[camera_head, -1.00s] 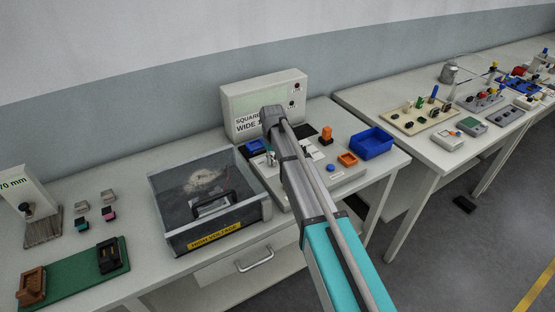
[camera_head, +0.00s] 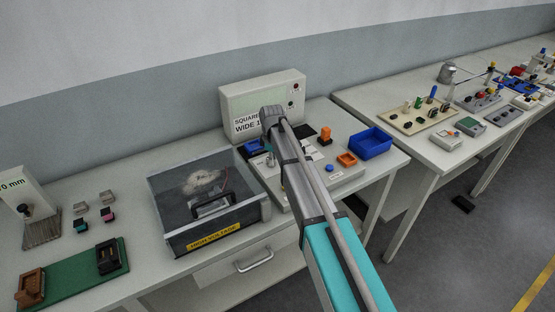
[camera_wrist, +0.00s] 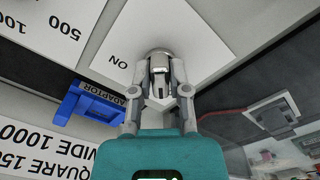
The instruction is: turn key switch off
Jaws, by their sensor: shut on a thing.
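The key switch (camera_wrist: 158,52) is a round silver part on a white plate (camera_wrist: 112,62), with the label "ON" beside it in the wrist view. A small grey key (camera_wrist: 159,66) stands out from it between my fingertips. My gripper (camera_wrist: 161,78) is shut on the key, one finger on each side. The exact angle of the key is hard to read. In the head view my arm hides the switch and most of the gripper.
A blue adaptor (camera_wrist: 92,107) sits close beside my gripper. A clear-lidded box marked high voltage (camera_head: 212,238) stands left of my arm. A labelled panel (camera_head: 262,100) rises behind.

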